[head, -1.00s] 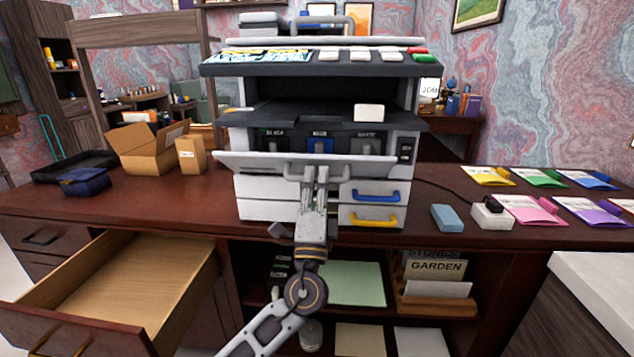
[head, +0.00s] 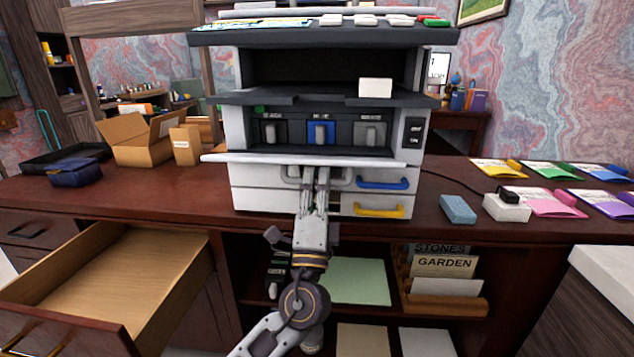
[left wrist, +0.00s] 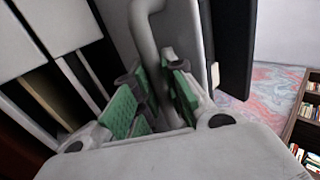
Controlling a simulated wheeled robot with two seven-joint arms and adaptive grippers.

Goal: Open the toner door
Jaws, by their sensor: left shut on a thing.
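The toner door (head: 303,159) is a white flap on the front of the printer. It is swung down to nearly level, seen almost edge-on in the head view. Behind it the bay shows dark slots with a blue toner cartridge (head: 321,132) and grey ones beside it. My left gripper (head: 316,180) is below the door, shut on its grey handle. In the left wrist view the green finger pads (left wrist: 155,95) stand on either side of the grey handle bar (left wrist: 147,40). My right gripper is not in view.
Blue (head: 384,183) and yellow (head: 379,210) drawer handles sit under the door. A light blue block (head: 458,209) and a white box (head: 506,207) stand on the desk at right. An open wooden drawer (head: 110,290) juts out at front left.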

